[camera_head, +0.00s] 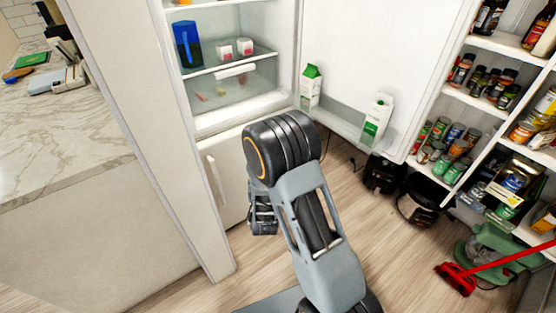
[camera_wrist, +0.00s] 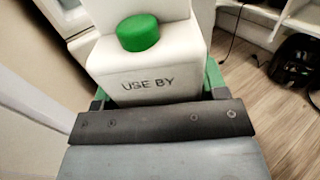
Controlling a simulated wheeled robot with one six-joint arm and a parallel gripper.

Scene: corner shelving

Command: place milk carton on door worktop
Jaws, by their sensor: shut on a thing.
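A white milk carton (camera_wrist: 145,84) with a green cap and the words "USE BY" fills the upper middle of the wrist view. My gripper (camera_wrist: 158,121) is shut on it. In the head view my gripper (camera_head: 263,214) points down beside the fridge's lower door, partly behind my arm, and the held carton is hidden. A pale marble worktop (camera_head: 68,125) lies at the left, past a white upright panel. Two other green and white cartons, one nearer the hinge (camera_head: 310,90) and one further right (camera_head: 376,121), stand in the open fridge door's shelf.
The open fridge (camera_head: 235,85) holds a blue jug (camera_head: 187,45) and small boxes. The white panel (camera_head: 150,130) stands between my arm and the worktop. Stocked shelves (camera_head: 490,110), a red broom head (camera_head: 456,279) and dark appliances are at the right. The worktop's near part is clear.

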